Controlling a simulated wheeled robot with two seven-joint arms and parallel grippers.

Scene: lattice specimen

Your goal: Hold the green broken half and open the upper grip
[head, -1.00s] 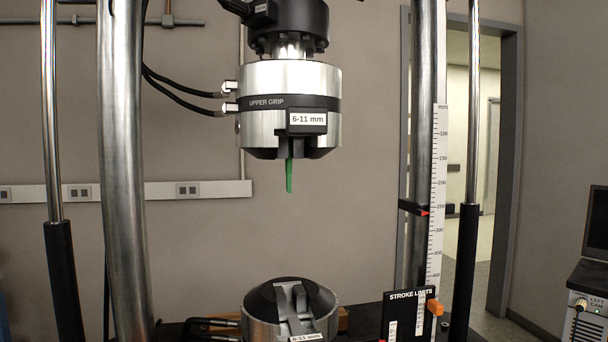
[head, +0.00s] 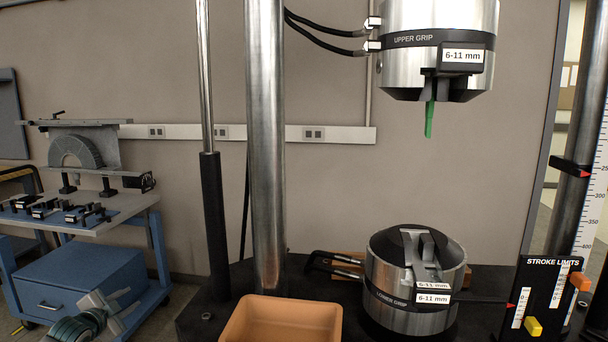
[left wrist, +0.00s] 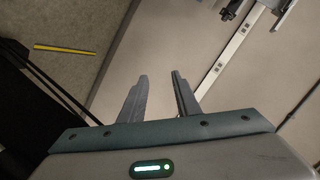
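The upper grip (head: 400,68) is a silver cylinder with a black band, labelled 6-11 mm, at the top right of the head view. The green broken half (head: 429,120) hangs below its jaws, its upper end hidden between them. The lower grip (head: 385,285) stands beneath, with no green piece visible in its jaws. My left gripper (head: 112,308) is low at the left of the head view, far from the green half. In the left wrist view its two fingers (left wrist: 160,80) are apart with nothing between them. My right gripper is not in view.
An orange-tan bin (head: 282,309) stands in front of the machine. A thick steel column (head: 267,150) and a thinner rod with a black sleeve (head: 214,220) rise left of the grips. A stroke limits panel (head: 543,300) stands at right. A blue cart (head: 85,280) is at left.

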